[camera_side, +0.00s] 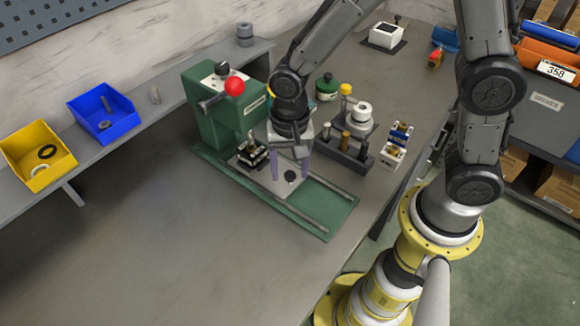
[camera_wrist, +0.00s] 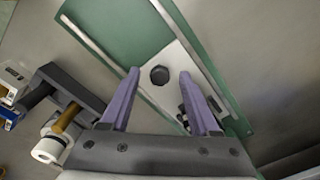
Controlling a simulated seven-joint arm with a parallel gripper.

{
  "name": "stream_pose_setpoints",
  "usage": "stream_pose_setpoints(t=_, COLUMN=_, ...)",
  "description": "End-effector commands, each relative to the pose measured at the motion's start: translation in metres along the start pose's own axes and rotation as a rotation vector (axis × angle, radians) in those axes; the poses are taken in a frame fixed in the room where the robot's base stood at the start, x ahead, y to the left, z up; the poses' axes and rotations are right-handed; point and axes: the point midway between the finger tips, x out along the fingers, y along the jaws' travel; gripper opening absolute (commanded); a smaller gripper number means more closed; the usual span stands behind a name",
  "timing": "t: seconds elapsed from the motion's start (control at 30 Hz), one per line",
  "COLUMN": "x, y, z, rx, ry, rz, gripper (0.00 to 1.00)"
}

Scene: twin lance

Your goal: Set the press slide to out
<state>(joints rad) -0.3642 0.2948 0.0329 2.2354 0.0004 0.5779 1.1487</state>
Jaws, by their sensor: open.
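The press (camera_side: 215,115) is green, with a red ball on its lever, and stands at the middle of the table. Its slide is a light plate (camera_side: 268,180) on a green base with rails (camera_side: 325,207). The plate carries a dark fixture (camera_side: 251,155) and a dark round knob (camera_side: 290,177). In the wrist view the knob (camera_wrist: 159,75) shows on the plate (camera_wrist: 180,62), between and beyond the fingertips. My gripper (camera_side: 290,165) is open above the plate, its purple fingers (camera_wrist: 160,78) pointing down near the knob. Whether they touch it I cannot tell.
A dark rack (camera_side: 345,150) with several tools stands to the right of the press. A blue bin (camera_side: 105,112) and a yellow bin (camera_side: 38,157) sit on the shelf at left. The table front (camera_side: 180,250) is clear.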

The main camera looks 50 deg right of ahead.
Motion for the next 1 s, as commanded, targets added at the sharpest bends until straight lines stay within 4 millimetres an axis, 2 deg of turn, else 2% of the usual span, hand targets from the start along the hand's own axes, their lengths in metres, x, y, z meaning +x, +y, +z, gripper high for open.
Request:
stream_pose_setpoints(t=0.13, x=0.0, y=0.0001, z=0.0, rx=0.0, ry=0.0, rz=0.0, gripper=0.6)
stream_pose_setpoints(t=0.47, x=-0.0003, y=0.0, z=0.0, rx=0.0, ry=0.0, rz=0.0, gripper=0.01)
stream_pose_setpoints(t=1.0, x=-0.0006, y=-0.0001, z=-0.0001, rx=0.0, ry=0.0, rz=0.0, gripper=0.0)
